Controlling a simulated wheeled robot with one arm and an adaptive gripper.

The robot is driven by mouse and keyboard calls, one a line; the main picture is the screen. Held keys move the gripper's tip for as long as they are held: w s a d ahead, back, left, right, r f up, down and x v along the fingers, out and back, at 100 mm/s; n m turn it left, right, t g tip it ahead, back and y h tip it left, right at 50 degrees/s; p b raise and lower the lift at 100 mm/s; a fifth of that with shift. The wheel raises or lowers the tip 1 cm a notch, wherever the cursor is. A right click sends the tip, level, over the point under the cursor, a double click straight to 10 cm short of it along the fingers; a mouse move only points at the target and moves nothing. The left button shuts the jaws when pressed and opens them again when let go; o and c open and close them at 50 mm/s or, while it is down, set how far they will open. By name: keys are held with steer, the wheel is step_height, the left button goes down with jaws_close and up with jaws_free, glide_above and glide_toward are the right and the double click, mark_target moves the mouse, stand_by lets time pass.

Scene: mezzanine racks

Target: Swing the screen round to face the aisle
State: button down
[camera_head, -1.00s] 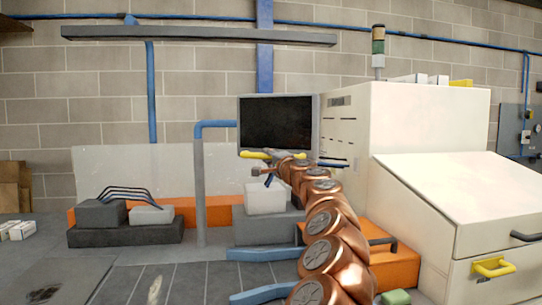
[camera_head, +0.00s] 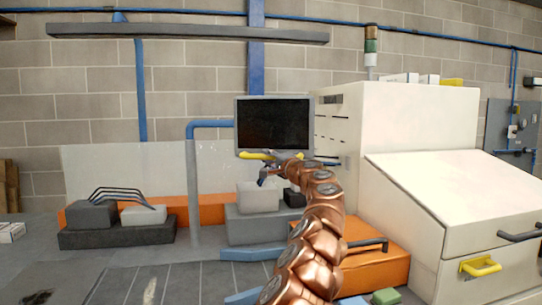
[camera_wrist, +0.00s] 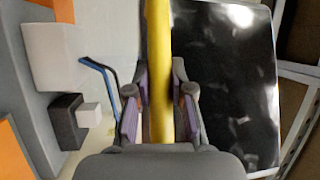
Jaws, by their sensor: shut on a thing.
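The screen (camera_head: 273,124) is a dark panel in a grey frame, standing beside the white cabinet and facing roughly toward me in the head view. A yellow handle bar (camera_head: 256,156) runs along its lower edge. In the wrist view the dark screen face (camera_wrist: 236,85) fills the right side and the yellow bar (camera_wrist: 158,65) passes between my fingers. My gripper (camera_wrist: 158,105) is shut on the yellow bar. In the head view my gripper (camera_head: 272,169) is small and partly hidden by my copper arm.
The white cabinet (camera_head: 420,130) with a sloped front stands close on the right. An orange box (camera_head: 375,268) sits below my arm. A blue-topped grey post (camera_head: 193,190) and grey blocks (camera_head: 118,236) stand on the left. A lamp bar (camera_head: 190,32) hangs above.

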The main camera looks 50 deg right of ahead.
steer(key=shift+w+d+p, duration=0.1)
steer(key=shift+d+p, duration=0.25)
steer(key=shift+d, duration=0.05)
stand_by(0.5)
steer(key=c, duration=1)
jaws_free()
